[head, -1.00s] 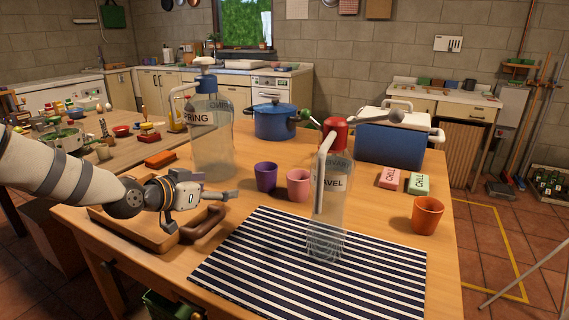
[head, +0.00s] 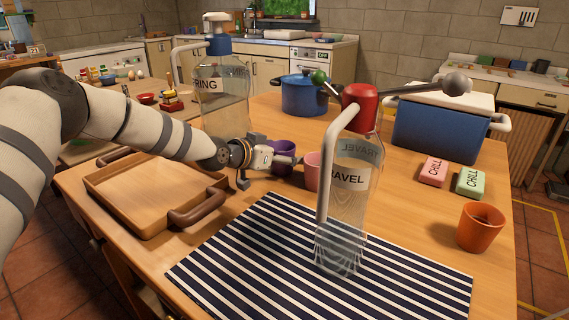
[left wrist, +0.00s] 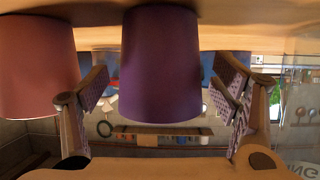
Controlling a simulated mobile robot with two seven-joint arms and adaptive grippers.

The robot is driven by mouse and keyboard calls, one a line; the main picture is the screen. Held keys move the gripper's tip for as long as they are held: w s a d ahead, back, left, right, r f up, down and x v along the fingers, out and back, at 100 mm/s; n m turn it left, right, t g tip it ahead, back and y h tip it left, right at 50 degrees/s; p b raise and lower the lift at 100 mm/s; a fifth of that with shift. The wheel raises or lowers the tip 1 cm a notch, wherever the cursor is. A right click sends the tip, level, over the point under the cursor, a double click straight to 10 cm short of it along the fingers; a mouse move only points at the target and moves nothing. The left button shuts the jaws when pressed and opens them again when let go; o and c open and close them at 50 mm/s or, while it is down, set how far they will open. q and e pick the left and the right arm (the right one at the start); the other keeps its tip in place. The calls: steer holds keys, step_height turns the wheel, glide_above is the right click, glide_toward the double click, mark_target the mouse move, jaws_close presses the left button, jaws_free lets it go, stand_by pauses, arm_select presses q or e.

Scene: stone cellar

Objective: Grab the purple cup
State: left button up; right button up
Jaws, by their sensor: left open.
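The purple cup (head: 282,155) stands on the wooden table, partly behind my left gripper (head: 268,166) in the head view. In the left wrist view, the purple cup (left wrist: 161,65) appears upside down between the two open fingers (left wrist: 165,100). A gap shows on each side of it, so the fingers do not appear to touch it. The pink cup (left wrist: 37,65) is just beside the left-hand finger in that view. In the head view the pink cup (head: 312,172) is partly hidden by the travel bottle. My right gripper is not in view.
A clear bottle with a red cap (head: 345,210) stands on the striped mat (head: 250,265). A spring bottle (head: 222,95) stands behind my left arm. A wooden tray (head: 140,200) is at left, a blue pot (head: 303,97) behind, and a blue cooler (head: 440,130) and orange cup (head: 481,227) at right.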

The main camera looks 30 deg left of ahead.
arm_select(q)
steer(key=shift+w+r, duration=0.1)
steer(key=c, duration=1.1)
